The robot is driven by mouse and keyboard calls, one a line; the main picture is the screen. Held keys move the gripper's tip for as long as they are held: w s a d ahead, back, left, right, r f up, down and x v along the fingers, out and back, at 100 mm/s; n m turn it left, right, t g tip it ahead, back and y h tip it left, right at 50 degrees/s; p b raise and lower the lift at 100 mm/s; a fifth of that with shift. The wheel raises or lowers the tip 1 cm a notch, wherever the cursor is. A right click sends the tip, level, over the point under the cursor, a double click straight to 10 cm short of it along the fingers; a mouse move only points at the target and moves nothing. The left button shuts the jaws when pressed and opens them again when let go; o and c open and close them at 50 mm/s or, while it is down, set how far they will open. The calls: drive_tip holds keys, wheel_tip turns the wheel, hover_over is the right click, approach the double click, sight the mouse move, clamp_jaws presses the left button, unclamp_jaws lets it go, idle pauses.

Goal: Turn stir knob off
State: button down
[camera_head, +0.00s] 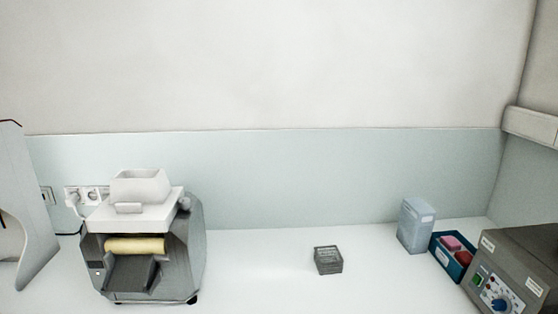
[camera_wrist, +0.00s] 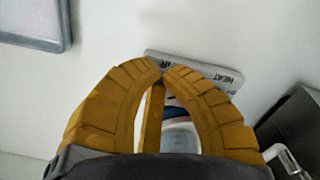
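In the wrist view my gripper (camera_wrist: 162,73) has two orange ribbed fingers whose tips meet. Just behind the tips is a grey label plate (camera_wrist: 228,88) with "HEAT" printed upside down and other letters partly covered by the fingers. Through the gap between the fingers I see a pale round shape with a blue edge; I cannot tell if it is the stir knob. In the head view a grey control box (camera_head: 520,262) at the lower right has a blue knob (camera_head: 498,305) on its front, cut by the picture's bottom edge. Its labels are too small to read. My gripper is outside the head view.
In the head view a mill with a cream roller (camera_head: 135,245) stands at left. A small dark box (camera_head: 328,260), a pale blue carton (camera_head: 416,226) and a blue tray (camera_head: 438,250) with pink and red items stand right of it. The bench between is clear. A dark block (camera_wrist: 292,125) is at right in the wrist view.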

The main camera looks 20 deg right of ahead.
drive_tip(key=shift+a+f, duration=0.15)
drive_tip(key=shift+f, duration=0.15)
drive_tip(key=shift+d, duration=0.2)
idle(0.3)
drive_tip(key=shift+w+d+p, duration=0.1)
drive_tip(key=shift+d+p, duration=0.35)
drive_tip(key=shift+p, duration=0.25)
idle(0.9)
drive_tip(key=shift+a, duration=0.1)
drive_tip(key=shift+a, duration=0.15)
drive_tip(key=shift+a+r, duration=0.1)
drive_tip(key=r+p, duration=0.4)
drive_tip(key=r, duration=0.2)
drive_tip(key=shift+s+r, duration=0.1)
drive_tip(key=shift+s, duration=0.1)
idle(0.4)
